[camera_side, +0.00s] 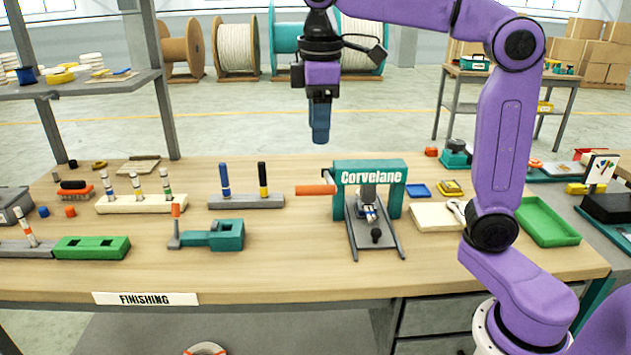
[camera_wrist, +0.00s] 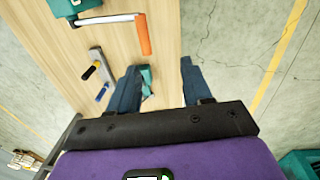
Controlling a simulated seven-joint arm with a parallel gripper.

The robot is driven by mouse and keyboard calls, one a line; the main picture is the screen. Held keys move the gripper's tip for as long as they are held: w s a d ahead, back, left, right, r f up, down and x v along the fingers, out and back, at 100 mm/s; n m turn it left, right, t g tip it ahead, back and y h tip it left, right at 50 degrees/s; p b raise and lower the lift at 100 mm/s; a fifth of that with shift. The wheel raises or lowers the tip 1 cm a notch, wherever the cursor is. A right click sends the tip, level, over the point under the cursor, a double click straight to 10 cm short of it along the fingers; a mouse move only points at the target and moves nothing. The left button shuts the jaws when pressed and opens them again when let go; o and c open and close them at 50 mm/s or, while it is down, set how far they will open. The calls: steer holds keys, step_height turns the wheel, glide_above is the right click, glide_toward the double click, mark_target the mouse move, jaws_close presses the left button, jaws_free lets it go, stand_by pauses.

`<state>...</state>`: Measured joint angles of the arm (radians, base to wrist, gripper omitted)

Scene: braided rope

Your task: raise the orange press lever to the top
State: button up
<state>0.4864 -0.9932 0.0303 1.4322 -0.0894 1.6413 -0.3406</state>
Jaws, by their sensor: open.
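The orange press lever (camera_side: 316,190) sticks out to the left, roughly level, from the teal press (camera_side: 369,175) marked "Corvelane". In the wrist view the lever's orange grip (camera_wrist: 143,34) is at the end of a grey rod (camera_wrist: 108,19), with part of the teal press (camera_wrist: 70,6) at the top left. My gripper (camera_side: 320,139) hangs pointing down, well above the table and above the lever, apart from it. In the wrist view my gripper (camera_wrist: 160,66) has its two blue fingers spread with nothing held between them. The lever lies ahead of the fingertips there.
A teal vise (camera_side: 213,236) with an upright orange-tipped handle sits to the left. A pale board (camera_side: 433,217) and a green tray (camera_side: 547,222) lie right of the press. The air around my gripper is clear.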

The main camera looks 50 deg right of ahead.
mark_target(316, 186)
steer(key=shift+m, duration=0.3)
steer(key=w+d+f, duration=0.1)
steer(key=f, duration=0.3)
steer(key=w+d+f, duration=0.1)
steer(key=f, duration=0.4)
steer(key=w+d+f, duration=0.1)
steer(key=f, duration=0.4)
steer(key=shift+w+d+f, duration=0.1)
steer(key=shift+w+f, duration=0.15)
jaws_close()
